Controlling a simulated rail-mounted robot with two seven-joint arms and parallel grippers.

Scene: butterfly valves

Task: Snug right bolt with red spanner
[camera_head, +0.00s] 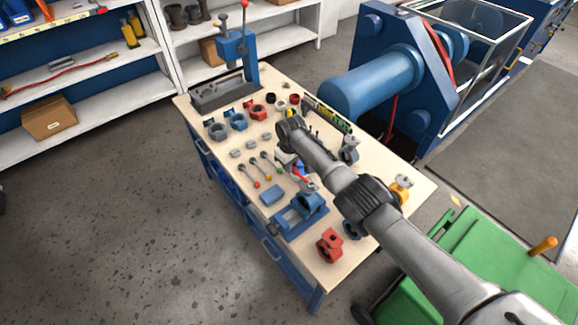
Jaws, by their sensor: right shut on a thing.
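My right arm reaches in from the lower right over the workbench (335,262). My right gripper (302,178) is small and partly hidden by the arm, low over the bench behind the blue vise (290,222). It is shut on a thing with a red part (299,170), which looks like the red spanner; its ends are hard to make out. I cannot pick out the right bolt. My left gripper is not in view.
Valve bodies in red (329,245), blue (236,121) and yellow (401,188) stand on the bench. Several knob-ended levers (254,172) lie left of the arm. A blue press (237,48) stands at the far end. A green cart (485,250) is at right.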

